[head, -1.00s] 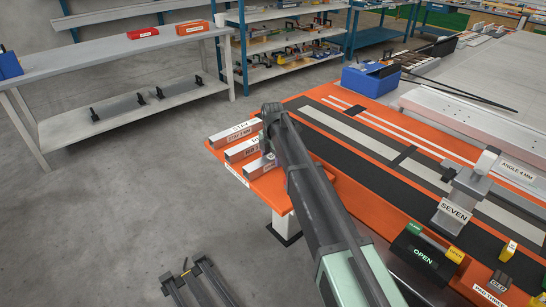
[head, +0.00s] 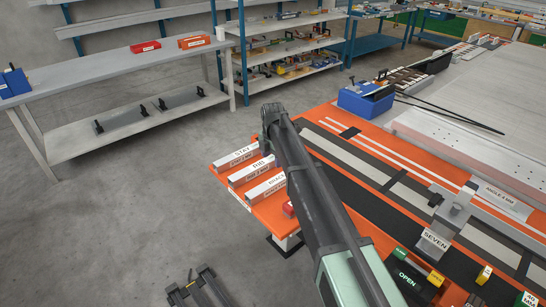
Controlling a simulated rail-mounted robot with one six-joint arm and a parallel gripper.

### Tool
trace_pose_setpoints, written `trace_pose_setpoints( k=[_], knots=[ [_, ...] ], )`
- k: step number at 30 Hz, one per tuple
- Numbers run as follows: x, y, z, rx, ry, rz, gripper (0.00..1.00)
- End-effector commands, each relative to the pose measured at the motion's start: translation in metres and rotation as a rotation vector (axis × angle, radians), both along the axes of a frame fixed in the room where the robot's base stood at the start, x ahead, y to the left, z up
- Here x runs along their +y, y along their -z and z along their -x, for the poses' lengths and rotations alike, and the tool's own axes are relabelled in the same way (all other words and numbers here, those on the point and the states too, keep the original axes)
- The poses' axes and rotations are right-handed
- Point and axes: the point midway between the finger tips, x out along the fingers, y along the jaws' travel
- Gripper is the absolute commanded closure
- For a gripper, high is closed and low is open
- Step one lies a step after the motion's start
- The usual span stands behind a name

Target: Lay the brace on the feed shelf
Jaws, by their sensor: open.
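The brace (head: 266,187), a pale bar with a BRACE label and reddish end face, lies on the orange feed shelf (head: 262,212) at the left end of the bench. Its right end passes behind my dark arm. The rib (head: 253,171) and the stay (head: 236,156), similar labelled bars, lie side by side beyond it. My gripper is not visible; my arm link covers the area right of the bars. I cannot tell where the jaws are relative to the brace.
A small red item (head: 289,208) sits on the shelf beside my arm. A grey clamp labelled SEVEN (head: 435,239) and an OPEN box (head: 406,280) stand at right. A blue bin (head: 365,101) is at the bench's far edge.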

Motion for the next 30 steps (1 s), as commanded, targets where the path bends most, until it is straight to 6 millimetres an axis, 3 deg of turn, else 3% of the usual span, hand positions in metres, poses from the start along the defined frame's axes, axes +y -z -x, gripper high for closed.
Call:
trace_pose_setpoints(
  k=[5, 8, 11, 15, 18, 21, 24, 30],
  knots=[
    [-0.001, 0.002, 0.001, 0.0, 0.006, 0.0, 0.32],
    [-0.021, 0.002, 0.021, 0.0, 0.126, 0.0, 0.32],
    [-0.071, 0.002, 0.076, 0.001, 0.479, 0.001, 0.32],
    [-0.153, 0.002, 0.188, -0.001, 1.233, 0.001, 0.32],
    [-0.194, 0.002, 0.261, -0.001, 1.747, 0.0, 0.32],
    [-0.217, 0.002, 0.31, -0.001, 2.116, 0.0, 0.32],
    [-0.226, 0.002, 0.331, -0.001, 2.303, 0.0, 0.32],
    [-0.227, 0.002, 0.33, -0.001, 2.346, 0.0, 0.32]
  ],
)
